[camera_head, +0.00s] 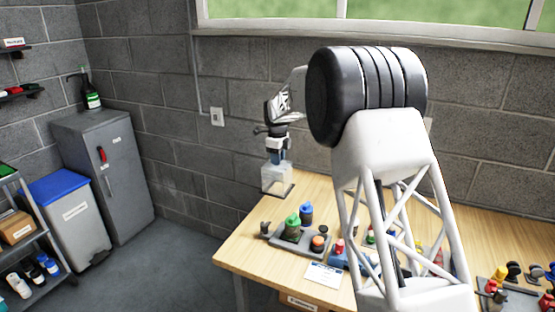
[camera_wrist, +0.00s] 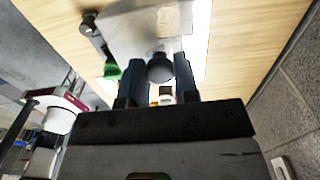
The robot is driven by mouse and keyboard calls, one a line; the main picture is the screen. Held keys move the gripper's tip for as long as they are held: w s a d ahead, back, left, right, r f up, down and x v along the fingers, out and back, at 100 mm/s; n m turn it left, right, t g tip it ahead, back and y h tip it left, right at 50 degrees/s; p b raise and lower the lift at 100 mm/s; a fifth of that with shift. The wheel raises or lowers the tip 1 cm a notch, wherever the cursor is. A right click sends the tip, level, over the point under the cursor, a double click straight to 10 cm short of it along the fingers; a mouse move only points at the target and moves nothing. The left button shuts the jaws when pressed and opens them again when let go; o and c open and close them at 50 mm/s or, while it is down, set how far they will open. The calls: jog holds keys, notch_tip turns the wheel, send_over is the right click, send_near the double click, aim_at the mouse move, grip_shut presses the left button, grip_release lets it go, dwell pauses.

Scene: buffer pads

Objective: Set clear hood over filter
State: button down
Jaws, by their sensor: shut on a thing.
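The clear hood (camera_head: 275,177) is a see-through box with a dark lower rim. It appears in the head view by the table's far left corner; I cannot tell its height above the table. My gripper (camera_head: 276,154) is above the hood and shut on its top knob. In the wrist view, the blue fingers of my gripper (camera_wrist: 158,82) stand either side of the dark round knob (camera_wrist: 160,69), and the pale hood (camera_wrist: 140,30) lies beyond it. I cannot pick out the filter for certain; it may be hidden by the hood or my arm.
A blue-capped bottle (camera_head: 306,214) stands close by. A white card (camera_head: 323,274) lies in front. My arm hides much of the table's middle.

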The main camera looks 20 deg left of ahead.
dwell(0.3)
jog(key=shift+s+d+r, duration=0.35)
jog(key=shift+s+d, duration=0.1)
jog(key=shift+s, duration=0.05)
jog(key=s+d+r, duration=0.2)
jog(key=s+d, duration=0.3)
jog(key=s, duration=0.1)
jog(key=s+d+r, duration=0.3)
jog(key=s+d, duration=0.3)
jog(key=s, duration=0.1)
jog(key=shift+s+d+r, duration=0.25)
jog(key=shift+d+r, duration=0.05)
jog(key=shift+f, duration=0.2)
jog(key=shift+f, duration=7.05)
jog(key=c, duration=0.8)
grip_release()
jog(key=shift+r, duration=0.15)
